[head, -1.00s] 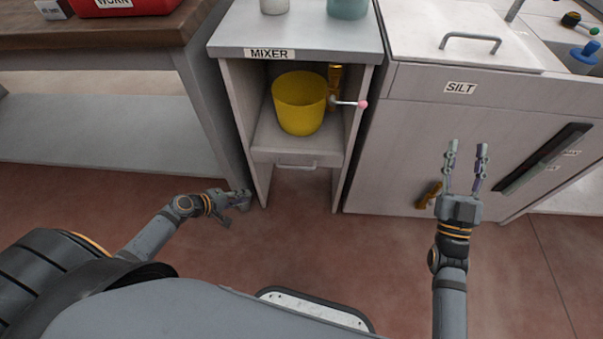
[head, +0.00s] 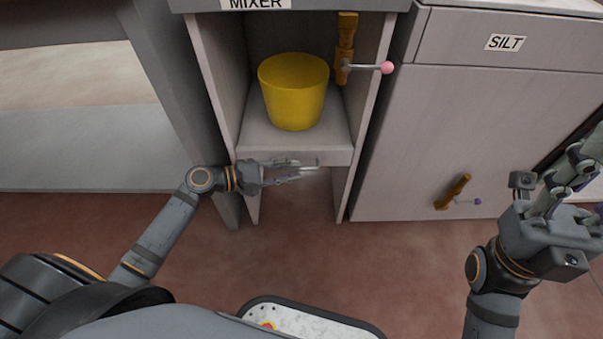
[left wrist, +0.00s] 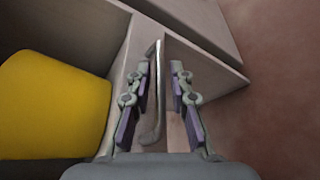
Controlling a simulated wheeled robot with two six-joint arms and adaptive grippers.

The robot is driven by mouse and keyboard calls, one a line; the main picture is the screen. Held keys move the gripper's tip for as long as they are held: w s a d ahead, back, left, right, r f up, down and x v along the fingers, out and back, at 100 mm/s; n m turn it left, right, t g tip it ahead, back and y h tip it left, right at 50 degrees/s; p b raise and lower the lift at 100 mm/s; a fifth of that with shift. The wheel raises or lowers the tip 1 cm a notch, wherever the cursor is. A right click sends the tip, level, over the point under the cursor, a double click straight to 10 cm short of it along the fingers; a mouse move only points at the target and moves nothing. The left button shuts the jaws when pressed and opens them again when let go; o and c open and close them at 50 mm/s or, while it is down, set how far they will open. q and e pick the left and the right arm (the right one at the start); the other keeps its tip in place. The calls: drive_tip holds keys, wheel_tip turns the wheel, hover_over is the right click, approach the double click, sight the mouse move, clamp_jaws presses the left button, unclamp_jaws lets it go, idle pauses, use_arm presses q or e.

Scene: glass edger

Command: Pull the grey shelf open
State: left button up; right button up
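The grey shelf (head: 262,136) sits in the open bay under the MIXER counter, with a yellow bucket (head: 293,95) standing on it. The shelf's metal bar handle (left wrist: 157,85) is on its front face, mostly covered by my gripper in the head view. My left gripper (head: 300,171) is at the shelf front. In the left wrist view its open fingers (left wrist: 160,68) lie on either side of the handle, with a gap around it, not clamped. My right gripper (head: 582,172) is raised at the right, fingers apart and empty, partly cut off by the picture edge.
A brass valve with a pink-tipped lever (head: 378,67) is beside the bucket. The SILT cabinet (head: 430,120) stands to the right with a low brass valve (head: 455,190). A table leg (head: 165,85) is close on the left. The floor in front is clear.

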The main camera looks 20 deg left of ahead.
sight(301, 169)
use_arm(q)
drive_tip(key=shift+b+x, duration=0.4)
drive_tip(key=shift+x, duration=1.45)
drive_tip(key=shift+c, duration=0.5)
clamp_jaws()
